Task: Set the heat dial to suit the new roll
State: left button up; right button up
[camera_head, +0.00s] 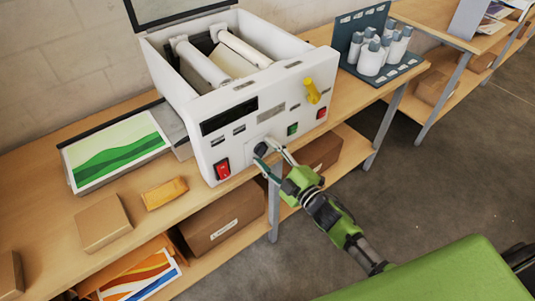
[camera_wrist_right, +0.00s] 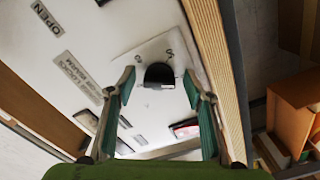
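The white laminator (camera_head: 260,95) stands on the wooden bench with its lid up and two pale rollers inside. The dark round heat dial (camera_head: 261,150) is low on its front panel; in the right wrist view the dial (camera_wrist_right: 159,75) has small marks around it, too small to read. My right gripper (camera_head: 269,160) is at the dial. In the right wrist view my right gripper (camera_wrist_right: 160,82) is open, one fingertip on each side of the dial with a visible gap. I cannot tell how deep the fingertips reach around it. My left gripper is not in view.
The front panel also has a red switch (camera_head: 222,169), a green button (camera_head: 292,129), another red button (camera_head: 321,115) and a yellow lever (camera_head: 312,91). White rolls (camera_head: 372,58) stand in a dark rack at the right. A green print (camera_head: 115,150) lies left of the laminator.

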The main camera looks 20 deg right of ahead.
jog(key=v, duration=1.2)
dwell(0.4)
jog(key=s+d+f+m+g+h+b, duration=0.1)
jog(key=s+d+f+m+g+h, duration=0.2)
jog(key=f, duration=0.8)
jog(key=s+f+m+g+h+b, duration=0.15)
jog(key=s+f, duration=0.25)
jog(key=f, duration=0.7)
jog(key=s+d+f+m+g+h, duration=0.15)
jog(key=s+f+m, duration=0.25)
jog(key=f, duration=0.7)
jog(key=s+a+f+m+g, duration=0.1)
jog(key=s+f+g, duration=0.2)
jog(key=s+f, duration=0.3)
jog(key=s+f+m+g+b, duration=0.1)
jog(key=s+f+m+g, duration=0.1)
jog(key=s+f, duration=0.5)
jog(key=s+a+f+m+g+b, duration=0.1)
jog(key=s+f+g, duration=0.4)
jog(key=s, duration=1)
notch_tip(320, 180, down, 2)
jog(key=shift+s+a+f+m, duration=0.2)
jog(key=shift+s+a+m, duration=0.1)
jog(key=shift+s+m, duration=0.15)
